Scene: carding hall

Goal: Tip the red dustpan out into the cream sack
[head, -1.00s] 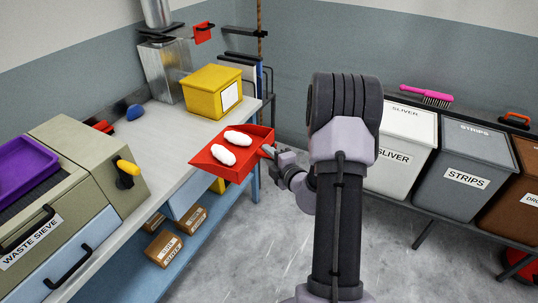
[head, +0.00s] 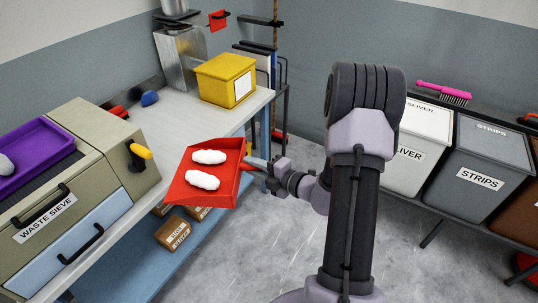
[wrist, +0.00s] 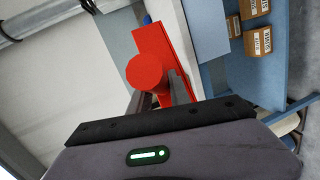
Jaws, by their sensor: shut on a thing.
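The red dustpan (head: 228,190) is held out over the floor beside the bench, with two white fluffy lumps (head: 203,180) lying in it. It looks roughly level, its open edge to the left. My gripper (head: 258,164) is shut on its handle at the right. In the wrist view the round red handle end (wrist: 146,72) sits between my fingers, and the pan is mostly hidden behind it. I cannot make out a cream sack for certain; a small cream shape (wrist: 286,124) shows partly at the right of the wrist view.
The waste sieve (head: 95,165) with a purple tray (head: 45,150) stands on the bench (head: 185,118) at left. A yellow box (head: 215,82) stands farther back. Cardboard boxes (head: 173,234) lie on the lower shelf. Labelled bins (head: 470,160) line the right. Grey floor lies between.

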